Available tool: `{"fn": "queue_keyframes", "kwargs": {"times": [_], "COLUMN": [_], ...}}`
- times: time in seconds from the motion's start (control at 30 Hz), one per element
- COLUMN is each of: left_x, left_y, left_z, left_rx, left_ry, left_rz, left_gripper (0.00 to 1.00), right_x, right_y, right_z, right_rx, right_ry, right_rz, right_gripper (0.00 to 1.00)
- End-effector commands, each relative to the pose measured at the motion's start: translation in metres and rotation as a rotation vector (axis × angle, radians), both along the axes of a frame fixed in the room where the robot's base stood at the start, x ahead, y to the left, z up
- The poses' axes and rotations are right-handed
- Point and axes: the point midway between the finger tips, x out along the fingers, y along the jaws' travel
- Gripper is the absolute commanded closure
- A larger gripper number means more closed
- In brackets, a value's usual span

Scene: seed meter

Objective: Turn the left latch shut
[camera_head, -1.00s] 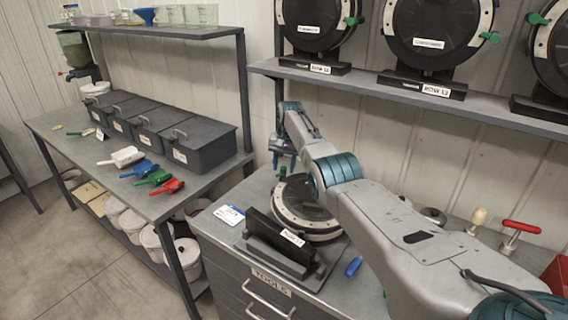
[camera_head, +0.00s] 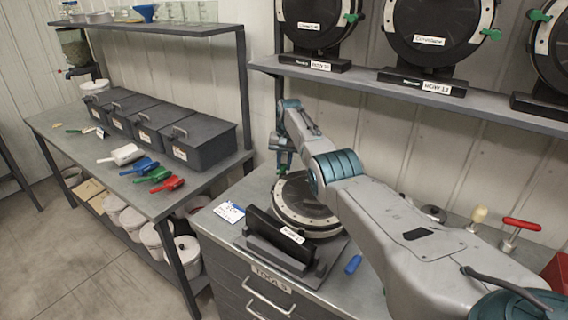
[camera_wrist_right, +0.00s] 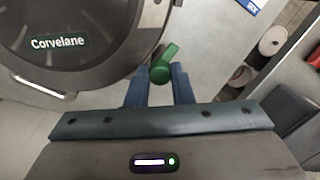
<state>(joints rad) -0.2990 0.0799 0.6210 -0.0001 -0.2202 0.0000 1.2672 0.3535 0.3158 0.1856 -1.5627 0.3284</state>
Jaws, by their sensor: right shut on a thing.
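The seed meter (camera_head: 300,208) lies on the grey cabinet top, dark with a pale rim. In the right wrist view its dark cover (camera_wrist_right: 75,25), marked "Corvelane", fills the upper left. A green latch (camera_wrist_right: 163,62) sticks out from the meter's edge there, between my right fingers. My right gripper (camera_wrist_right: 158,80) is shut on the latch. In the head view my right gripper (camera_head: 283,165) is at the far left edge of the meter, and little of the latch shows. My left gripper is not in view.
A black stand (camera_head: 278,240) is in front of the meter. A blue-handled item (camera_head: 353,265) and a white-and-blue card (camera_head: 229,211) lie on the cabinet. A red-handled tool (camera_head: 521,225) stands to the right. A shelf (camera_head: 400,85) with more meters hangs above.

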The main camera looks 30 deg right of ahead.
Motion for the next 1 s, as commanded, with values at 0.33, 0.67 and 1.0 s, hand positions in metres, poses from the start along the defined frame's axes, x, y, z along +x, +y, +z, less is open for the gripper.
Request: {"fn": "queue_keyframes", "kwargs": {"times": [0.33,0.67,1.0], "left_x": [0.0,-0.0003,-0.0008], "left_y": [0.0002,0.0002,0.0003], "left_z": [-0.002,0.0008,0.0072], "left_rx": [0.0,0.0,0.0], "left_ry": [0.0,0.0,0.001], "left_rz": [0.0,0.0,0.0], "left_gripper": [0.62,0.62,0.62], "right_x": [0.0003,0.0004,0.0006], "right_y": [0.0006,0.0007,0.0009], "right_z": [0.0006,0.0014,0.0022], "right_rx": [-0.03,-0.063,-0.098], "right_ry": [-0.01,-0.019,-0.03], "right_rz": [0.29,0.602,0.923], "right_gripper": [1.0,1.0,1.0]}}
